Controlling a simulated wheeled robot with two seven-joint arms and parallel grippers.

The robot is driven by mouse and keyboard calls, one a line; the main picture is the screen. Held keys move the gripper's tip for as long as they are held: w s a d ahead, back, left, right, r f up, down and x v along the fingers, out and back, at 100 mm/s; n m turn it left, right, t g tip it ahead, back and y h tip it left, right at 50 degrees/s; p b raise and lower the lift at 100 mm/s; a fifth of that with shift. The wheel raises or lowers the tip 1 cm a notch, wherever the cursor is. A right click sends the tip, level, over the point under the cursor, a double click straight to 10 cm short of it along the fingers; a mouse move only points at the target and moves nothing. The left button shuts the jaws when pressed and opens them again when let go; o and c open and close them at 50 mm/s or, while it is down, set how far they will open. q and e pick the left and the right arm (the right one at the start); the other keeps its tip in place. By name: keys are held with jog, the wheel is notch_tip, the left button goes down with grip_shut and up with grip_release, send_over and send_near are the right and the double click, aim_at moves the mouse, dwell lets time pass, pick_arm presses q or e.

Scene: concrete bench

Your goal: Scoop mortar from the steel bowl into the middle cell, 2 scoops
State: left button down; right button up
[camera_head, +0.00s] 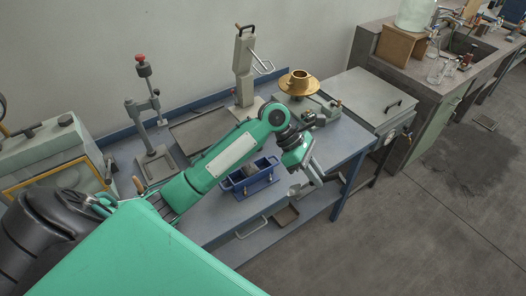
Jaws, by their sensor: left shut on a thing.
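The blue mould (250,185) with its cells stands on the bench, below and partly behind my left forearm. Grey shows in its cells, but I cannot tell the fill of the middle cell. My left gripper (312,174) is at the right of the mould, over the bench's front right part. It is shut on a small metal scoop (295,191), whose end points down and left. I cannot tell whether the scoop holds mortar. I cannot make out the steel bowl; my arm may hide it. My right gripper is not in view.
A brass flow table (299,83) stands behind my wrist. A grey press (244,65) and a stand with a red knob (146,85) are at the back. A grey lidded box (365,95) is at the right. A tray (285,216) lies low at the front.

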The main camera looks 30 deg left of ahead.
pick_arm(q)
jog(key=w+a+f+m+g+y, duration=0.1)
jog(key=a+f+m+y, duration=0.2)
jog(key=a, duration=0.6)
jog(key=w+a+f+m+g+y+p, duration=0.1)
jog(key=w+a+f+m+y, duration=0.1)
jog(key=a, duration=0.7)
jog(key=f+m+y, duration=0.1)
jog(key=m+y, duration=0.1)
jog(key=y, duration=0.1)
jog(key=shift+w+f+g+y, duration=0.2)
jog(key=shift+w+g+y, duration=0.1)
jog(key=shift+g, duration=0.1)
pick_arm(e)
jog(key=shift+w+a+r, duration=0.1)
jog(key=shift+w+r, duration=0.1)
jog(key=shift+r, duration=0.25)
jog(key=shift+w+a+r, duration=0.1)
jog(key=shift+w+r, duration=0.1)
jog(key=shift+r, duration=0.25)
pick_arm(q)
jog(key=shift+s+d, duration=0.1)
jog(key=shift+d, duration=0.05)
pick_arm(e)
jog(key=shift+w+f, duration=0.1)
